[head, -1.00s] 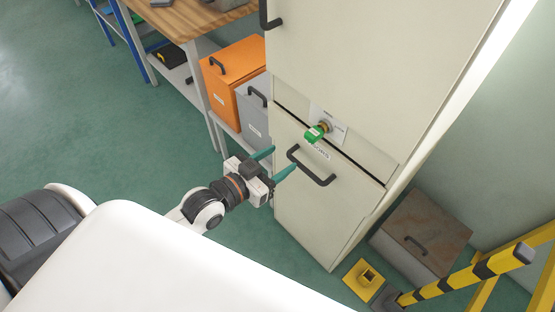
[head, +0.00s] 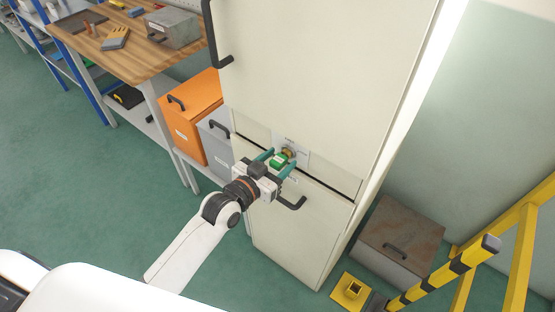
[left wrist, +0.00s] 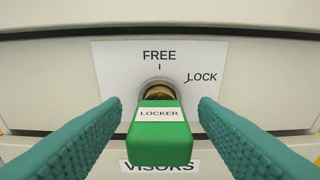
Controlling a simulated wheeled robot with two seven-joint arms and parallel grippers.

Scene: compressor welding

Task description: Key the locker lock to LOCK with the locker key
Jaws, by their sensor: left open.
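The green locker key (head: 279,161), labelled LOCKER, sits in the brass locker lock (head: 290,152) on the cream locker's front. In the left wrist view the key (left wrist: 160,135) is upright below the FREE mark, and the lock (left wrist: 159,88) shows behind it. The LOCK mark is up and to the right on the white plate (left wrist: 108,65). My left gripper (head: 278,164) is open, its teal fingers on either side of the key head. In the left wrist view gaps show between the fingers (left wrist: 160,128) and the key. My right gripper is not in view.
A black drawer handle (head: 291,203) is just below the lock, and another handle (head: 219,60) is on the upper door. Orange (head: 192,115) and grey (head: 217,143) boxes stand left of the locker. A yellow-black barrier (head: 440,280) and a brown-topped box (head: 398,240) are at right.

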